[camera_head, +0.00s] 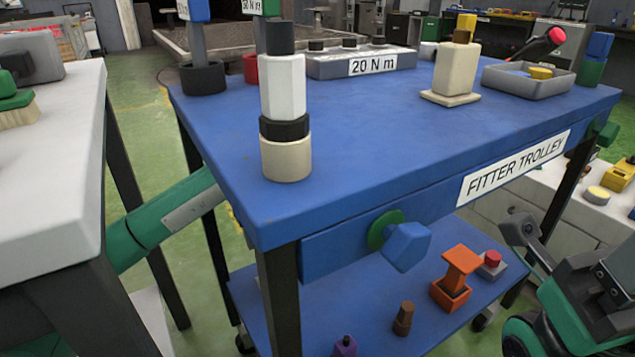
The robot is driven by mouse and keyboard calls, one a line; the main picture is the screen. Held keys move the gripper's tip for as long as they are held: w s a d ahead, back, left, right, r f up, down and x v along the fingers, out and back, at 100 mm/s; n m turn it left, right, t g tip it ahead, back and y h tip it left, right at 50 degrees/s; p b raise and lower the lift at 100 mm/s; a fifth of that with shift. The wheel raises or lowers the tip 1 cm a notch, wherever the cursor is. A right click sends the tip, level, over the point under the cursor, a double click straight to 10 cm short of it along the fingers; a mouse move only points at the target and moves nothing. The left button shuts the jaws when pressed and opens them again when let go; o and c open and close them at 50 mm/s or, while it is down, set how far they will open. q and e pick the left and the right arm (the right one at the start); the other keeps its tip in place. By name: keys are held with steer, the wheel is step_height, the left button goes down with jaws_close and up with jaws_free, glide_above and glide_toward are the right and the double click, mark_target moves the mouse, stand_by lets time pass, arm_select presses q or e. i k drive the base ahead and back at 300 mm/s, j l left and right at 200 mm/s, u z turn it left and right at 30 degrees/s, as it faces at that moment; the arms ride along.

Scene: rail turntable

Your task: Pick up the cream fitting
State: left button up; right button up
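A cream block-shaped fitting (456,72) stands upright on a flat cream foot towards the back right of the blue trolley top (370,130). A yellow and brown piece sits on its top. Nearer, at the front left of the trolley top, stands a stack with a cream round base (286,159), black ring, white faceted body and dark top. I cannot tell for certain which one is the cream fitting. No gripper touches either. My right gripper (553,258) seems to be at the lower right, dark and partly cut off; its opening is unclear. My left gripper is not visible.
A grey block labelled 20 N m (362,64) and a shallow grey tray (527,82) stand at the back. A blue hex knob (407,246) sticks out in front. The lower shelf holds an orange part (458,276). The trolley top's middle is clear.

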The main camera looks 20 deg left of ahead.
mark_target(456, 62)
steer(key=k+j, duration=0.25)
steer(key=k, duration=0.25)
steer(key=k+j, duration=0.25)
steer(key=k, duration=0.2)
steer(key=k+j, duration=0.25)
steer(key=k, duration=0.25)
